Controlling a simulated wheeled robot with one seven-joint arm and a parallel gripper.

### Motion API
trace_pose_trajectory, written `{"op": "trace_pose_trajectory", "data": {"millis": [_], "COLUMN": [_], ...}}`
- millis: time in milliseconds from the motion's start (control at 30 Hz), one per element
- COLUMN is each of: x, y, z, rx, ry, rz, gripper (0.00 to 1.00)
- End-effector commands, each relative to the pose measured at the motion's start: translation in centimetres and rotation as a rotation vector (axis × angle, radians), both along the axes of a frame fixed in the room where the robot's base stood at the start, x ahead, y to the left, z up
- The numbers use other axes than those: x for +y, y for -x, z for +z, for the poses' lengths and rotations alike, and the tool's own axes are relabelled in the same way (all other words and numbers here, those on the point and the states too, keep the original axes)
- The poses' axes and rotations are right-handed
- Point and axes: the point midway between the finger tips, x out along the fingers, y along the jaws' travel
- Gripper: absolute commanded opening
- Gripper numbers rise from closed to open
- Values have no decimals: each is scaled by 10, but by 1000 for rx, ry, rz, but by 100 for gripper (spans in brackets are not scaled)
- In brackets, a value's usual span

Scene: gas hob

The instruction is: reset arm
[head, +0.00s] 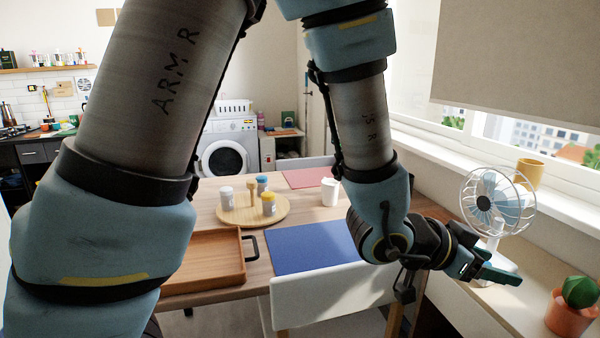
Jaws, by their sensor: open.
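My arm fills the upper and left part of the head view, bent at the elbow with the forearm hanging down at centre right. My gripper (505,272) is at its end and points right, towards the windowsill counter. It is open, and I see nothing between its fingers. It is in front of the white desk fan (488,203) in the picture; whether they touch I cannot tell.
A potted cactus (572,310) stands right of my gripper, and a yellow mug (530,174) sits behind the fan. A wooden table holds a tray (205,258), a round board with jars (235,213), a white cup (330,192) and a blue mat (310,248). A white chair (330,293) stands in front.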

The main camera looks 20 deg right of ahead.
Motion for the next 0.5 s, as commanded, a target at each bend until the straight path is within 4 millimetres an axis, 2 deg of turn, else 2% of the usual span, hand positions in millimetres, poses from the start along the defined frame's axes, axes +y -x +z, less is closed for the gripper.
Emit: {"op": "trace_pose_trajectory", "data": {"millis": [267, 367, 500], "x": [21, 36, 68], "y": [-55, -84, -131], "z": [-4, -6, -10], "rx": [-17, -20, -15], "ry": [-76, -120, -201], "rz": [141, 218, 354], "gripper": [62, 62, 62]}}
